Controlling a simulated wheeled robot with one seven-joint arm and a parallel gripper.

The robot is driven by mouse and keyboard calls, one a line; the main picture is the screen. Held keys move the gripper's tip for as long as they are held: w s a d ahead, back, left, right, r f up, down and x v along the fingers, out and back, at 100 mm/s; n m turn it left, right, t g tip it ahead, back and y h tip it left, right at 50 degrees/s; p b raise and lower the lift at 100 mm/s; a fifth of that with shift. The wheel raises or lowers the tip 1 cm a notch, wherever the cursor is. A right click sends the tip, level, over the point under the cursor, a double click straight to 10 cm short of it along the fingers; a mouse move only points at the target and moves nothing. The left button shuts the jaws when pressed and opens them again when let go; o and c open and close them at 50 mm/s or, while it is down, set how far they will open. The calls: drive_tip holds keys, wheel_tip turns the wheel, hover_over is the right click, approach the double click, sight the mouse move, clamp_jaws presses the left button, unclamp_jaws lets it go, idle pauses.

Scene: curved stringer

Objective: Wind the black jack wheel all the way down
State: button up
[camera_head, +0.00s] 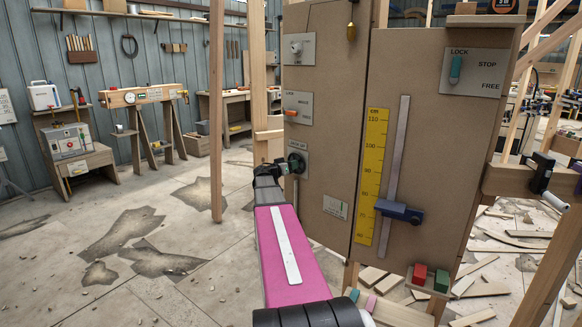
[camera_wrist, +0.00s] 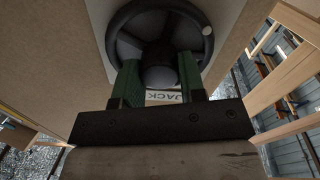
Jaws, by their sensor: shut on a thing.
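The black jack wheel (camera_wrist: 122,47) fills the top of the wrist view, with a dark round hub in its middle and a pale knob on its rim. My gripper (camera_wrist: 160,80) faces it squarely, its two green fingers on either side of the hub and shut on it. An upside-down JACK label shows between the fingers. In the head view my gripper (camera_head: 287,168) reaches the wheel (camera_head: 298,160) on the narrow left face of the brown cabinet; the wheel is small and partly covered there.
On the cabinet front (camera_head: 440,130), a blue slider (camera_head: 400,211) sits low on a metal rail beside a yellow scale (camera_head: 370,180). An orange lever (camera_head: 292,113) is above the wheel. A wooden post (camera_head: 216,110) stands to the left; the floor there is mostly open.

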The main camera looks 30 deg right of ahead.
drive_tip(key=n, duration=0.3)
drive_tip(key=shift+n, duration=0.3)
drive_tip(key=o, duration=0.9)
drive_tip(key=v, duration=1.1)
drive_tip(key=shift+f, duration=0.1)
